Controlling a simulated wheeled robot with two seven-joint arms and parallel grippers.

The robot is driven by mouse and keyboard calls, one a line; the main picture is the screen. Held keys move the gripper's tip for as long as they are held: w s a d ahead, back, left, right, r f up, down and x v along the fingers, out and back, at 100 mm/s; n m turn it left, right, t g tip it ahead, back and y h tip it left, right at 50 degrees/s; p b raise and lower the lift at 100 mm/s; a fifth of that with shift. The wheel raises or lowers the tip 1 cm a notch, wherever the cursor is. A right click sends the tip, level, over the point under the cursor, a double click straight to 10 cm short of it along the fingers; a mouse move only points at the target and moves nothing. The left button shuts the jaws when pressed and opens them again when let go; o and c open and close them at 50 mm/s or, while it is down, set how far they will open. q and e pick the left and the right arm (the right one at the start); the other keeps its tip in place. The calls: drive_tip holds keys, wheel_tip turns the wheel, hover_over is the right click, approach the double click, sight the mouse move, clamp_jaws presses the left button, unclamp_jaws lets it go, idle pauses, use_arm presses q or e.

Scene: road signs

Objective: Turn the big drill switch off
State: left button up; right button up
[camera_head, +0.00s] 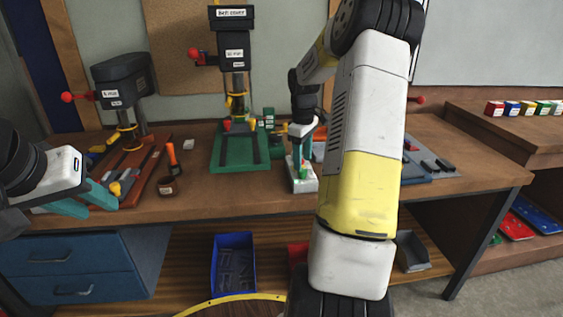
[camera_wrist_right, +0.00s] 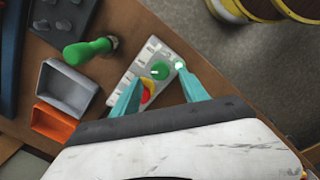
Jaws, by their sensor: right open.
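A white switch panel (camera_head: 304,185) lies on the bench in front of the green drill press. In the head view my right gripper (camera_head: 301,165) points down at the panel. My left gripper (camera_head: 98,208) is open and empty at the bench's left front.
The tall green drill press (camera_head: 233,105) stands behind, and a dark drill press (camera_head: 122,85) on a red base at left. A green-handled tool (camera_wrist_right: 90,50), a grey tray (camera_wrist_right: 66,86) and an orange tray (camera_wrist_right: 56,122) lie beside the panel.

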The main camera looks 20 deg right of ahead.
sight(302, 173)
drive_tip(key=shift+f, duration=1.9)
clamp_jaws()
